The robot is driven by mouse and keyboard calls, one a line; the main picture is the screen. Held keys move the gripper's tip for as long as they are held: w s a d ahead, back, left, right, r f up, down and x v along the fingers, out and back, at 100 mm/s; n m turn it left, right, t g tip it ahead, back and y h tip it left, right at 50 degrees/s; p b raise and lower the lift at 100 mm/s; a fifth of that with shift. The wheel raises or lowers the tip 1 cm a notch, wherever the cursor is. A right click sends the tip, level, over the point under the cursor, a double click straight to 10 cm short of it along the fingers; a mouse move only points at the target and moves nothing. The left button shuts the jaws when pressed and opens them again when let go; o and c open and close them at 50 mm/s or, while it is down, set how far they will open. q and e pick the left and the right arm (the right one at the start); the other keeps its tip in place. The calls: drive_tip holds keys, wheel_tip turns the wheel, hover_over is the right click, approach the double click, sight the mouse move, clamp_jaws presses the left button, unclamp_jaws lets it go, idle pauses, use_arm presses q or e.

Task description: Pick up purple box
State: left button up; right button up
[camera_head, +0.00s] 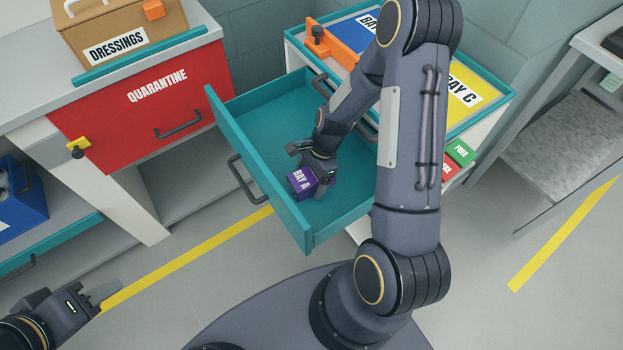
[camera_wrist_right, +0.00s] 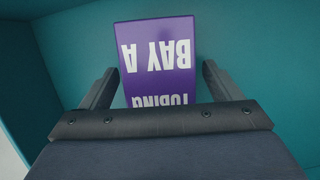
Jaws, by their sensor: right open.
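The purple box (camera_head: 301,181) with white lettering lies inside an open teal drawer (camera_head: 239,133). In the right wrist view the purple box (camera_wrist_right: 157,62) reads "TUBING BAY A" upside down, with its near end between the fingers. My right gripper (camera_head: 312,167) is down in the drawer at the box. In the right wrist view its fingers (camera_wrist_right: 157,85) are open, one on each side, with gaps to the box. My left gripper (camera_head: 100,296) is at the lower left, away from the drawer; whether its fingers are apart is unclear.
Teal drawer walls surround the right gripper. A red QUARANTINE drawer front (camera_head: 145,97) is at left, with a DRESSINGS box (camera_head: 120,30) above. The cabinet top holds blue and yellow (camera_head: 468,92) bays and an orange piece (camera_head: 325,42). Grey floor (camera_head: 480,235) is clear at right.

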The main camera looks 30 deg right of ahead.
drive_tip(key=shift+a+f, duration=0.1)
drive_tip(key=shift+f, duration=0.3)
drive_tip(key=shift+c, duration=0.3)
drive_tip(key=c, duration=1.1)
drive_tip(key=shift+r, duration=0.1)
drive_tip(key=shift+c, duration=0.2)
